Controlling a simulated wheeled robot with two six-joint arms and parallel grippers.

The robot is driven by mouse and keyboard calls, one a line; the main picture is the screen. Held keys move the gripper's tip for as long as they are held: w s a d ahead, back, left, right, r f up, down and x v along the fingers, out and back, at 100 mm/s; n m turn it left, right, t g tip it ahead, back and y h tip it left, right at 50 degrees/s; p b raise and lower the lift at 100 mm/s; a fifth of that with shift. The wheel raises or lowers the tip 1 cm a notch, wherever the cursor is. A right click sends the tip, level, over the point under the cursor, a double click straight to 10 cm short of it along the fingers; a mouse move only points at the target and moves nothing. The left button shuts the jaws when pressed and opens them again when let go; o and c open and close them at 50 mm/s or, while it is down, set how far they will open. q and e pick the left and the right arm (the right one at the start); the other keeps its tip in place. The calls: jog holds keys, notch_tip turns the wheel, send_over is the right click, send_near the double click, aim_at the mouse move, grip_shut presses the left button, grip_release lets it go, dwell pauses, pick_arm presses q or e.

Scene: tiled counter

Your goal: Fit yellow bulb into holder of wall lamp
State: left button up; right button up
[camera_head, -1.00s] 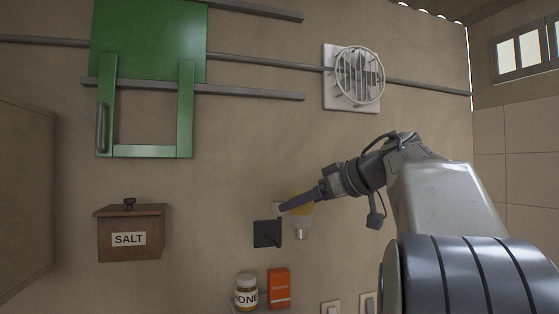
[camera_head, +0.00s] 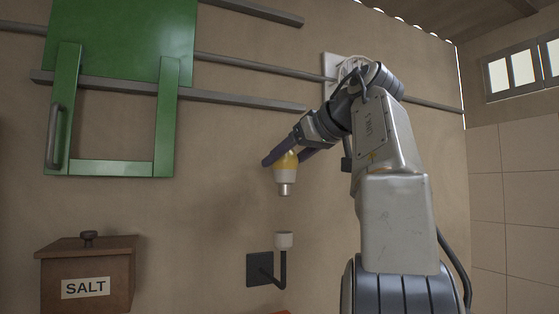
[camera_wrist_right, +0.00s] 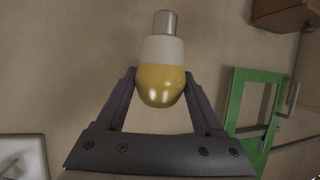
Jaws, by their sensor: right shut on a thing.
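The yellow bulb (camera_head: 286,168) has a white collar and a metal base that points down in the head view. My right gripper (camera_head: 287,158) is shut on its yellow glass part. The right wrist view also shows the bulb (camera_wrist_right: 162,82) between the two fingers (camera_wrist_right: 160,85), its metal base pointing away from the gripper. The wall lamp has a dark square wall plate (camera_head: 260,269) and a bent arm carrying a white upright holder (camera_head: 284,240). The bulb hangs above the holder, apart from it, and the holder looks empty. My left gripper is not in view.
A brown salt box (camera_head: 88,275) is on the wall at lower left. A green sliding panel (camera_head: 120,45) with a handle and grey rails is above it. The wall around the bulb is clear.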

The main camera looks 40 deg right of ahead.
aim_at(283, 188)
jog(key=shift+a+r, duration=0.1)
jog(key=shift+a, duration=0.2)
jog(key=shift+f, duration=0.2)
jog(key=shift+f+b, duration=2.55)
jog(key=shift+f, duration=0.2)
jog(key=shift+s, duration=0.1)
jog(key=shift+f+b, duration=0.65)
jog(key=shift+f, duration=0.75)
jog(key=shift+f, duration=0.3)
dwell(0.8)
jog(key=o, duration=1.4)
